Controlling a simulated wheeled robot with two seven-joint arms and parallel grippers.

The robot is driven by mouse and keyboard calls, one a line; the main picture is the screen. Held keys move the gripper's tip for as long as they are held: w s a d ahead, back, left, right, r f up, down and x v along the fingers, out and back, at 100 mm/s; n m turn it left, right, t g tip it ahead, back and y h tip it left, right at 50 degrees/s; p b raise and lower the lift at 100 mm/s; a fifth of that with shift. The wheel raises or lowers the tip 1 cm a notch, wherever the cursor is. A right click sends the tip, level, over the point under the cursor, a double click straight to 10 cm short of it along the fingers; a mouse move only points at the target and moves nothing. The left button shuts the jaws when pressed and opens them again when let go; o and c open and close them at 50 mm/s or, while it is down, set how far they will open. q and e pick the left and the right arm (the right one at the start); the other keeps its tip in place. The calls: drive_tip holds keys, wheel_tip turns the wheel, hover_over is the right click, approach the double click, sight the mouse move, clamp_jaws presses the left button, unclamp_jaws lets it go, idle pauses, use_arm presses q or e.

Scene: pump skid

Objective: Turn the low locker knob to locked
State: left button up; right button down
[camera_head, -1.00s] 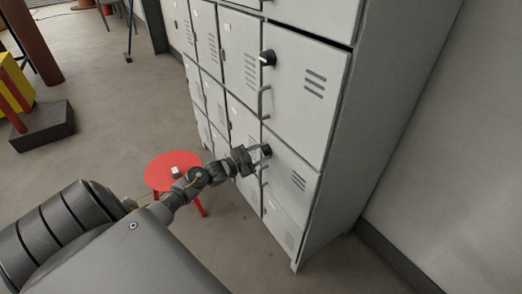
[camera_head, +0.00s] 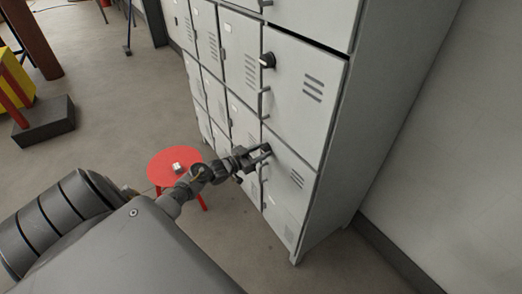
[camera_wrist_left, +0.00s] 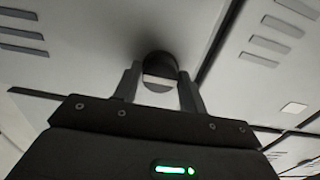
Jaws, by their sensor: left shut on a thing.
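The low locker knob (camera_wrist_left: 159,68) is a round black knob with a pale bar across its face, on a grey locker door (camera_wrist_left: 95,50). In the left wrist view the two fingers of my left gripper (camera_wrist_left: 160,88) stand on either side of the knob and are shut on it. In the head view my left gripper (camera_head: 262,153) is at the low locker door (camera_head: 290,180), and its fingers largely hide the knob there. My right gripper is not in view.
The grey locker bank (camera_head: 335,200) fills the middle. An upper black knob (camera_head: 267,60) and a door handle (camera_head: 264,102) stick out above my gripper. A red stool (camera_head: 172,163) with a small pale object stands left of the lockers. Open floor lies further left.

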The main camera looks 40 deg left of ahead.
use_arm(q)
drive_tip(key=shift+d, duration=0.1)
idle(0.3)
drive_tip(key=o, duration=1)
drive_tip(key=v, duration=1.1)
drive_tip(key=shift+w, duration=0.1)
